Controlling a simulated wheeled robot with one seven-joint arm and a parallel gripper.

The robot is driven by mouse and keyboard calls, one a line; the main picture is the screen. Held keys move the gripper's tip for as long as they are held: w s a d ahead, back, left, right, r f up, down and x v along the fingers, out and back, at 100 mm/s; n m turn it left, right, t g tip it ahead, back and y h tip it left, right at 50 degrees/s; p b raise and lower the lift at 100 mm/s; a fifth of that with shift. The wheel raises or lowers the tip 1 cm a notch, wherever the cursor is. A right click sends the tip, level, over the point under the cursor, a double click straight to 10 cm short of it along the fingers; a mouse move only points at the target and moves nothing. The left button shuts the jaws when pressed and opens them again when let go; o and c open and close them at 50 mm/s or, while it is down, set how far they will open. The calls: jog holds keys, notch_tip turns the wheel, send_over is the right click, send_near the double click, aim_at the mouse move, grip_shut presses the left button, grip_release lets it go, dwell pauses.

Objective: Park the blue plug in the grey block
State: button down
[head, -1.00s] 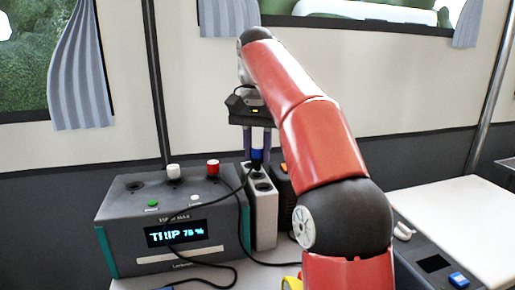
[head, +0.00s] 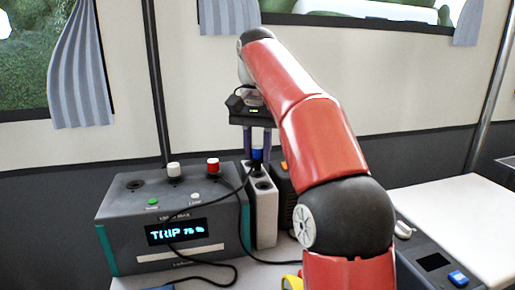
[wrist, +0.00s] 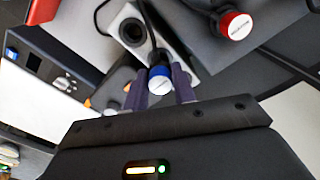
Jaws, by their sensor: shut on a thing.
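The blue plug (head: 257,154), with a black cable, is between the fingers of my gripper (head: 258,148), which is shut on it. In the wrist view the plug (wrist: 160,80) shows its round pale end between the two purple fingers (wrist: 160,88). The grey block (head: 264,219) is a tall narrow box with round sockets in its top. The plug is at the far end of that top. The wrist view shows an empty socket of the block (wrist: 116,18) beside the plug. The plug's lower end is hidden, so I cannot tell how deep it sits.
A grey device (head: 120,220) with a lit "TRIP" display stands left of the block, with a red plug (head: 213,165) and a white plug (head: 173,170) on top. An orange-and-black object (head: 283,180) is close on the right. Black cables loop in front.

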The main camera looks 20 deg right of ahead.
jog(key=shift+f+b, duration=0.65)
jog(key=shift+f, duration=0.85)
dwell(0.9)
jog(key=c, duration=0.8)
grip_release()
jog(key=shift+c, duration=0.2)
jog(key=shift+r, duration=0.1)
